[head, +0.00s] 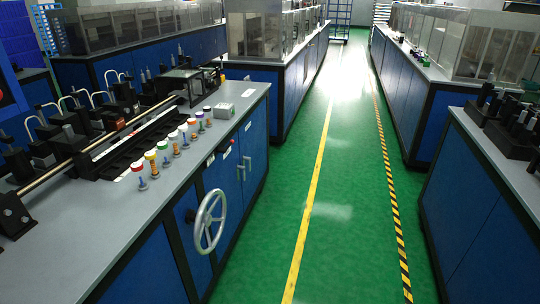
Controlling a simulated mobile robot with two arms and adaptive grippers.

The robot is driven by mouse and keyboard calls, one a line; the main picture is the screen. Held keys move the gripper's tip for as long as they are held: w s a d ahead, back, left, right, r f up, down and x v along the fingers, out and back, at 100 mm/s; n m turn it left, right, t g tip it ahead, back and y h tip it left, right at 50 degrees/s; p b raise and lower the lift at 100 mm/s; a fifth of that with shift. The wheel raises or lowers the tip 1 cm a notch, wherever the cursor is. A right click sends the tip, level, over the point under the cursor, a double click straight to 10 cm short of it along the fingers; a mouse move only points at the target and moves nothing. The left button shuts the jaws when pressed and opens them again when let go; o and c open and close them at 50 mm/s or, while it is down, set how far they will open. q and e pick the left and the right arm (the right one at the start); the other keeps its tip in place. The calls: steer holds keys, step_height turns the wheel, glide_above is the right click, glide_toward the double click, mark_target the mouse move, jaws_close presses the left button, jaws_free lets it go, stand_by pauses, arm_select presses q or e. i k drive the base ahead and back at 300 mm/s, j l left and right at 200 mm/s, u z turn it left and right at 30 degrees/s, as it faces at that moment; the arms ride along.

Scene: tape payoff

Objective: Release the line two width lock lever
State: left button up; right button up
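No part of either gripper shows in the head view. A blue cabinet with a grey worktop (110,222) stands on the left and carries tape machinery with a long metal shaft (52,176). A row of several small posts with coloured caps runs along its front side, among them a red-capped post (137,167) and a yellow-capped post (151,155). A silver handwheel (209,221) is on the cabinet's front face. I cannot tell which part is the line two width lock lever; no label naming it is readable.
A small pale box (224,111) sits near the worktop's far corner. A green floor aisle (350,215) lies open to the right, with a yellow line (309,211) and a black-yellow striped line (392,200). Blue cabinets (490,215) border the aisle's right side.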

mark_target(229, 146)
steer(key=i+l+u, duration=0.6)
steer(key=i, duration=0.2)
